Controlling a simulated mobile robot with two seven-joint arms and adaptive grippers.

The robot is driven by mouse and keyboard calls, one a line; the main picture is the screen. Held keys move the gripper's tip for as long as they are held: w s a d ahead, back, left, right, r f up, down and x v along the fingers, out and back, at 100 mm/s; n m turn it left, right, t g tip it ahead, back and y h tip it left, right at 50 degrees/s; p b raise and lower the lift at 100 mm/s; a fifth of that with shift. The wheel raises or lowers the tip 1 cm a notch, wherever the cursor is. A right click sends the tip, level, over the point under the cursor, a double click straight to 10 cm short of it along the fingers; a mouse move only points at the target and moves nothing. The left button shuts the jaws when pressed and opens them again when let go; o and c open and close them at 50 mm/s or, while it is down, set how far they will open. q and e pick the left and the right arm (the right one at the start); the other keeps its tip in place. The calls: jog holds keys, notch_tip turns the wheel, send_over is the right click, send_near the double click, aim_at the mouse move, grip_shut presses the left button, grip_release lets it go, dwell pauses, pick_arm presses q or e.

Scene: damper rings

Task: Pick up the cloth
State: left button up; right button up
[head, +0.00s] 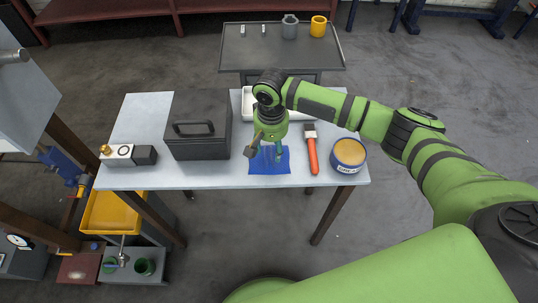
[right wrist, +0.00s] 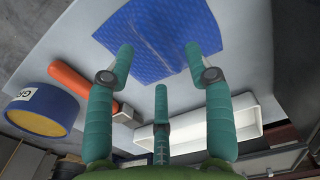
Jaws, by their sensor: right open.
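The blue cloth (head: 268,168) lies flat near the front edge of the light table, in the middle. In the right wrist view the cloth (right wrist: 160,30) is a textured blue sheet at the top of the picture. My right gripper (head: 272,153) points down over the cloth and partly hides its back part. In the right wrist view its three green fingers (right wrist: 160,68) are spread, with nothing between them. The fingertips are close to the cloth; I cannot tell if they touch it. My left gripper is not in view.
Left of the cloth stands a black case (head: 200,145). Right of it lie a brush with an orange handle (head: 312,155) and a blue-and-yellow tin (head: 348,155). A white tray (head: 248,102) is behind my gripper. Bare tabletop (head: 330,180) shows at the front right.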

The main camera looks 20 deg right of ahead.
jog(key=shift+f, duration=0.8)
grip_shut()
jog(key=shift+r, duration=0.5)
notch_tip(320, 180, up, 3)
jog(key=shift+w+f+b, duration=0.1)
jog(key=shift+w+b, duration=0.05)
jog(key=shift+b, duration=0.25)
jog(key=s+d+r, duration=0.5)
jog(key=s+r, duration=0.2)
jog(key=s, duration=0.3)
jog(key=shift+s+d+r+b, duration=0.15)
jog(key=shift+s+d+b, duration=0.05)
jog(key=shift+s+b, duration=0.15)
jog(key=shift+w, duration=0.1)
